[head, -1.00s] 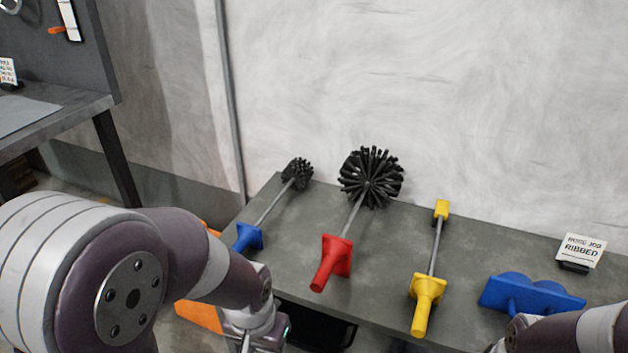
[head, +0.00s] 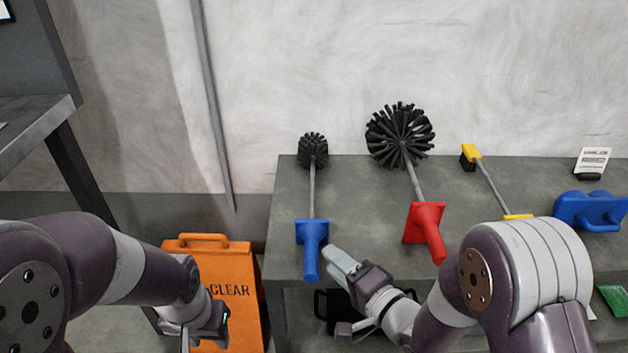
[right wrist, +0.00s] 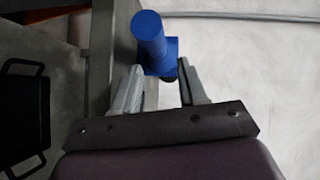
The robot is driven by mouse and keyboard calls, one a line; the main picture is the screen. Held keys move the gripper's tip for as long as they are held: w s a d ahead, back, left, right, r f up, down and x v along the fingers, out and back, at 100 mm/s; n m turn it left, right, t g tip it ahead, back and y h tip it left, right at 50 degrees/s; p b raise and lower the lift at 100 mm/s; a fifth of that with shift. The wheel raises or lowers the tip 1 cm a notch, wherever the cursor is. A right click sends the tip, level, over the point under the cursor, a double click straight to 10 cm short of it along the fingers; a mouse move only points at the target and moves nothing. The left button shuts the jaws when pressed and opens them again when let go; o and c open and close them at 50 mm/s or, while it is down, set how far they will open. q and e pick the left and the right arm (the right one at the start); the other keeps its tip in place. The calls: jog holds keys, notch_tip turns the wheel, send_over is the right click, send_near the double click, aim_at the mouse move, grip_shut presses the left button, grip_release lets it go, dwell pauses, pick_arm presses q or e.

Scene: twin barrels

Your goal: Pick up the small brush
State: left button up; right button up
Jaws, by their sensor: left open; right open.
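The small brush has a small round black bristle head (head: 313,150), a thin grey rod and a blue handle (head: 312,236). It lies on the grey table, its handle end over the front edge. My right gripper (head: 336,291) is open and empty, just right of and below the handle end in the head view. In the right wrist view the blue handle (right wrist: 153,38) is just beyond the two open fingertips (right wrist: 158,72), apparently not gripped. My left gripper (head: 195,335) is low at the left, away from the brush and partly cut off by the frame.
A larger black brush with a red handle (head: 424,222) lies to the right. An orange board (head: 238,275) stands left of the table (head: 365,195).

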aim_at(316, 245)
jog(key=shift+w+a+f, duration=0.2)
jog(key=shift+w+a, duration=0.1)
jog(key=shift+w, duration=0.15)
jog(key=b+x, duration=0.3)
jog(key=x, duration=0.2)
jog(key=shift+a+f+b, duration=0.1)
jog(key=shift+f+b, duration=0.1)
jog(key=shift+b, duration=0.15)
jog(key=shift+w+r, duration=0.1)
jog(key=shift+r, duration=0.1)
jog(key=c, duration=0.7)
